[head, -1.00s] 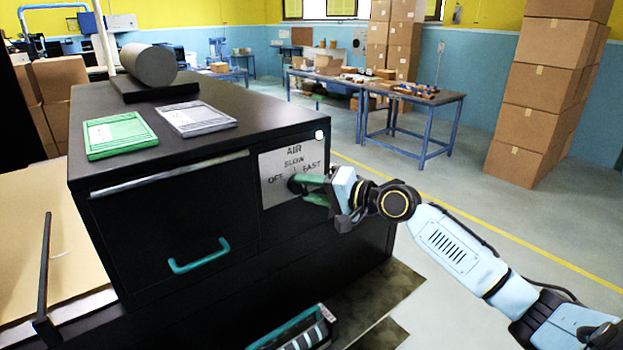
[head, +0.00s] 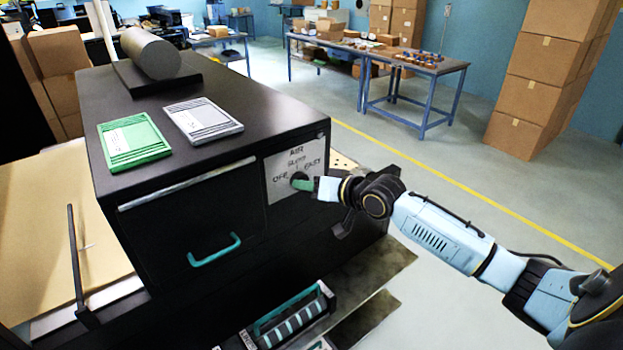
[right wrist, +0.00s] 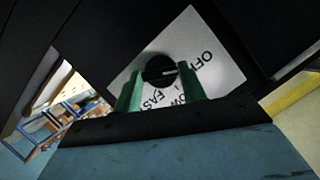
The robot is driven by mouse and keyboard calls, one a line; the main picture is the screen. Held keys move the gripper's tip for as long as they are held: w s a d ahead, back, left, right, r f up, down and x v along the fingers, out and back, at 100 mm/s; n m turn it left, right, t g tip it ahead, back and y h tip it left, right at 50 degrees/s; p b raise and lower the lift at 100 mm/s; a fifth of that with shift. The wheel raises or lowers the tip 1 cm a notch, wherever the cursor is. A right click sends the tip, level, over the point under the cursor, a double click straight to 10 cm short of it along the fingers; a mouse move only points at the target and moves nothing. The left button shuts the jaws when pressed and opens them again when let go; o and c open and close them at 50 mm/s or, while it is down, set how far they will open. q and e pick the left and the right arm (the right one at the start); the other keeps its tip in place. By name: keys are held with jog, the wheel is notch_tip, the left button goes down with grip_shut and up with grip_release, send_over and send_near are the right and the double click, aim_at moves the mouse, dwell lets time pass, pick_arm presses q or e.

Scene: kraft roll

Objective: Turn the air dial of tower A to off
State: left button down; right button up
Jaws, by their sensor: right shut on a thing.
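The air dial (right wrist: 158,66) is a round black knob on a white plate (head: 277,190) lettered AIR, OFF, SLOW and FAST. The plate is on the upper right front of a black cabinet (head: 190,210); no tower letter is readable. My right gripper (head: 303,184) is at the dial, its green fingers on either side of the knob in the right wrist view (right wrist: 161,75), shut on it. In that view a pale mark on the knob points right, roughly towards OFF; its exact setting is hard to tell. In the head view the gripper hides part of the dial. My left gripper is not in view.
A green framed card (head: 134,142), a grey one (head: 203,120) and a dark roll (head: 151,53) on a base lie on the cabinet top. A drawer with a teal handle (head: 215,250) is left of the plate. A teal-edged tray (head: 292,318) is below. Open floor lies right.

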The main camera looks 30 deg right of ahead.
jog(key=shift+f, duration=0.1)
dwell(0.3)
jog(key=o, duration=1)
jog(key=shift+s, duration=0.1)
jog(key=v, duration=1.3)
jog(key=shift+s, duration=0.1)
